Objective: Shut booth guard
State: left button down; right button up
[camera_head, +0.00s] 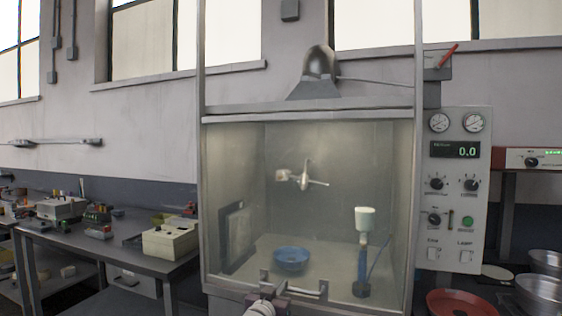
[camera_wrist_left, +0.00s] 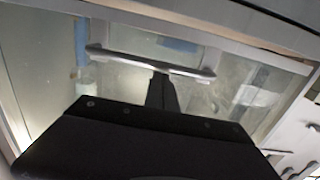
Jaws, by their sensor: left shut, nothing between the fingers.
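The booth (camera_head: 207,220) stands in the middle of the head view. Its clear guard (camera_head: 330,150) covers the front, with its lower edge close to the sill; I cannot tell whether a gap is left there. A grey handle (camera_head: 308,291) is at the guard's bottom, and it crosses the left wrist view (camera_wrist_left: 130,58) too. My left gripper (camera_head: 268,302) is low at the handle's left end in the head view. In the left wrist view its dark fingers (camera_wrist_left: 160,88) are shut and empty, pointing at the handle; contact is unclear. My right gripper is out of view.
Inside the booth are a blue bowl (camera_head: 291,260) and a blue stand with a white cup (camera_head: 365,220). A control panel (camera_head: 453,190) is on the right, beside metal bowls (camera_head: 540,290) and a red pan (camera_head: 460,303). A cluttered bench (camera_head: 150,268) is left.

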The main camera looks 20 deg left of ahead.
pick_arm(q)
jog(key=shift+f+b, duration=0.3)
jog(key=shift+f, duration=0.45)
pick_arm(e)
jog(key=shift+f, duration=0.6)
pick_arm(q)
jog(key=shift+s+f, duration=0.15)
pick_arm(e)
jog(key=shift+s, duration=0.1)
